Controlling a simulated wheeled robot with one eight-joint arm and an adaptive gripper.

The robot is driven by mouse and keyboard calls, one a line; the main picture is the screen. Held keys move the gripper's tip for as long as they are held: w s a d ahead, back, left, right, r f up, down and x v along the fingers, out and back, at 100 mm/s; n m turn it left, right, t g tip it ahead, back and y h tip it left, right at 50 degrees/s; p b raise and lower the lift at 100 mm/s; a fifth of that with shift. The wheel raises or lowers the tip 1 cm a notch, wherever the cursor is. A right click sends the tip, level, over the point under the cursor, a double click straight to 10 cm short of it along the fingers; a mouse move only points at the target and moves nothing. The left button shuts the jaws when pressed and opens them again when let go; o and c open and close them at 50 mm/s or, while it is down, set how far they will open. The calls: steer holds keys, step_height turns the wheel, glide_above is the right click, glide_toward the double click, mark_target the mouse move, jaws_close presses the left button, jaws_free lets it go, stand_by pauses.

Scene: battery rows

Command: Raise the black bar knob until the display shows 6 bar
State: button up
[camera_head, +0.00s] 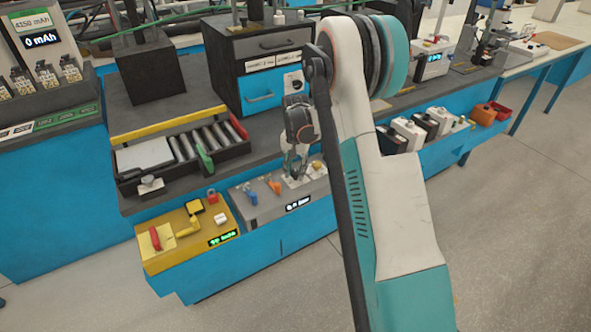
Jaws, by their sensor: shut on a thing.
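My gripper (292,172) reaches down from my arm to the right part of the grey control panel (268,211). Its fingers are shut on a small part on the panel's top, which appears to be the black bar knob. The fingers hide most of the knob, so its angle cannot be told. The display (298,203) on the panel's front edge is lit with small white characters, too small to read surely. A blue lever (250,195) and an orange lever (274,187) stand left of my gripper on the same panel.
A yellow panel (185,235) with a red handle and green display adjoins on the left. Behind stand a roller tray (185,160) and a dark cabinet with a blue drawer (262,92). The floor at right is clear.

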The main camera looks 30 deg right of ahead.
mark_target(295, 172)
steer(key=shift+m, duration=0.3)
steer(key=o, duration=1.1)
steer(key=shift+r, duration=0.1)
step_height(295, 172, up, 12)
steer(key=shift+f, duration=0.1)
